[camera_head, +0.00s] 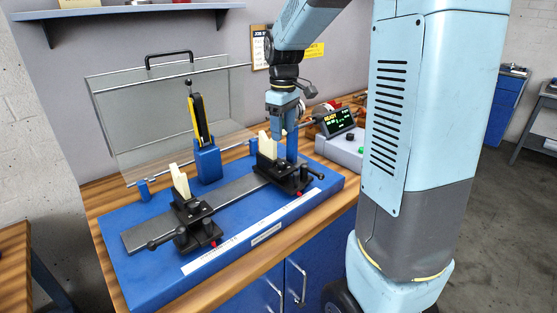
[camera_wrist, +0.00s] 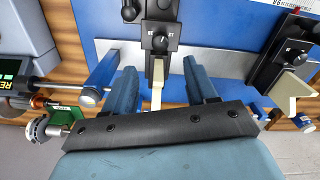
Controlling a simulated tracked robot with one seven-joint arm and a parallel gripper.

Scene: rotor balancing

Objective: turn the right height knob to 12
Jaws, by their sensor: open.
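The right pedestal (camera_head: 287,178) is black with a cream support block (camera_head: 267,146) on top and stands on the metal rail of the blue machine bed. In the wrist view its cream block (camera_wrist: 157,84) lies between my two finger pads. A round black knob (camera_wrist: 160,43) on this pedestal has small white markings beside it; I cannot read its setting. Whether it is the height knob is not certain. My gripper (camera_wrist: 161,72) is open and holds nothing. In the head view my gripper (camera_head: 284,118) hangs above and behind the right pedestal, pointing down.
The left pedestal (camera_head: 196,222) stands further along the rail (camera_head: 232,193). A blue post with a black and yellow arm (camera_head: 199,120) and a clear guard (camera_head: 135,105) are behind. A display box (camera_head: 337,123) stands right of the bed. The bed's front (camera_head: 240,240) is clear.

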